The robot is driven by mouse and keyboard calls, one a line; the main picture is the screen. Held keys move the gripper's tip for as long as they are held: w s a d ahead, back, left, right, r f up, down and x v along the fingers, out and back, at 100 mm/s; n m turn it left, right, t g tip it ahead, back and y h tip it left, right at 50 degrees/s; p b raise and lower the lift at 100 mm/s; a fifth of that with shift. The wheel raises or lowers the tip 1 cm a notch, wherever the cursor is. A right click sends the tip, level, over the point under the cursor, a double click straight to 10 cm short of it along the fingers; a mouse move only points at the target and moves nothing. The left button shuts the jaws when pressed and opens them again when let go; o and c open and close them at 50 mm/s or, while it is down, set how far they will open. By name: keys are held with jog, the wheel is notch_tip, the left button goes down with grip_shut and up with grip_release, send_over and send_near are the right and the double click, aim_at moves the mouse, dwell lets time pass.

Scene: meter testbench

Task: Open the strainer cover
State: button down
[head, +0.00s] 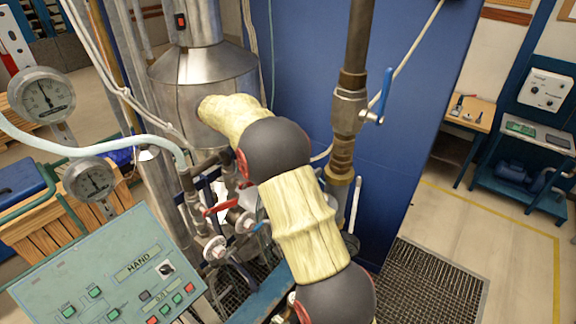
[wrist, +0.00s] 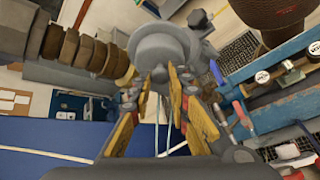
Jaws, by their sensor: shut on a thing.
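In the wrist view, my gripper (wrist: 166,76) has its two yellow-padded fingers closed in on a round grey metal cap, which looks like the strainer cover (wrist: 160,45). The fingertips meet its near face at the middle. The cap appears seated among the pipework; whether it is fully fitted or loose I cannot tell. In the head view, my cream-sleeved arm crosses the middle of the picture, and I can make out neither the gripper nor the cover there.
A vertical pipe with a blue-handled valve (head: 350,108) stands right of my arm. A steel tank (head: 205,75), two gauges (head: 42,97), a red-handled valve (head: 220,207) and a green control panel (head: 105,275) crowd the left. Floor at right is open beside a grating (head: 435,285).

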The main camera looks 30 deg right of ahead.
jog(key=shift+f, duration=0.1)
jog(key=c, duration=1.7)
grip_release()
jog(key=shift+o, duration=0.2)
